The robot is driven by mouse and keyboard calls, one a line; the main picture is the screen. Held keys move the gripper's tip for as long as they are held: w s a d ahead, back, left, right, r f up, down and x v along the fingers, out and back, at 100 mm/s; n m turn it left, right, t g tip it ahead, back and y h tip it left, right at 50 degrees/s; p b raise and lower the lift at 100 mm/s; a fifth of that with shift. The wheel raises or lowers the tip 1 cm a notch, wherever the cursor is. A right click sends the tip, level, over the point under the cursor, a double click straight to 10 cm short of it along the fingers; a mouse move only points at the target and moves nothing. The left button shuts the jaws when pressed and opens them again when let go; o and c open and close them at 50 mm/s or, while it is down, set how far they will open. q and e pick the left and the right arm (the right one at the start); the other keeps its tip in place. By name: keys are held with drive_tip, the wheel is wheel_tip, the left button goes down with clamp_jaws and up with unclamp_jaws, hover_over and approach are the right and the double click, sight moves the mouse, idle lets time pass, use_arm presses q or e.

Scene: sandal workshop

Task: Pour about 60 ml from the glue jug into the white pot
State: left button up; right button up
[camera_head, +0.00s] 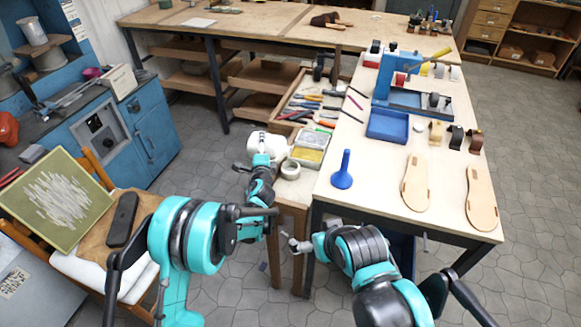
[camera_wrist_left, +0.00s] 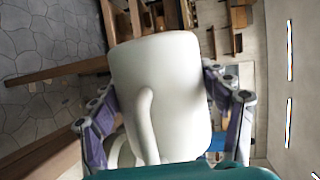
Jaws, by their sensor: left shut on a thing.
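A white jug (camera_head: 271,142) is held in my left gripper (camera_head: 256,165), at the left edge of the work table. In the left wrist view the jug (camera_wrist_left: 165,75) fills the middle, with its handle facing the camera and the purple-grey fingers of the left gripper (camera_wrist_left: 165,120) on both sides. The jug appears tipped well over; its mouth and any glue are hidden. A small white pot (camera_head: 290,170) stands just right of and below the jug in the head view. My right gripper (camera_head: 299,244) hangs low, beside the table's front leg, apart from both; its fingers are too small to read.
A tray of yellow and grey pieces (camera_head: 308,155) lies behind the pot. A blue funnel-shaped thing (camera_head: 342,172) stands to its right. Sandal soles (camera_head: 416,183) lie on the table (camera_head: 380,200) at right. A chair (camera_head: 142,205) with a green board stands at left.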

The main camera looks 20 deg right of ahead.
use_arm(q)
drive_tip(key=shift+r, duration=0.1)
drive_tip(key=shift+s+d+m+t+b, duration=0.15)
drive_tip(key=shift+m+t+b, duration=0.25)
drive_tip(key=shift+m+b, duration=0.5)
idle(0.7)
drive_tip(key=shift+r, duration=0.1)
idle(0.5)
drive_tip(key=shift+r+m+t, duration=0.3)
idle(1.6)
drive_tip(key=shift+f, duration=0.15)
drive_tip(key=n, duration=0.1)
drive_tip(key=n+g+p, duration=0.1)
drive_tip(key=f+n+p, duration=0.1)
drive_tip(key=shift+w+a+g, duration=0.3)
drive_tip(key=shift+a, duration=0.05)
drive_tip(key=shift+f, duration=0.1)
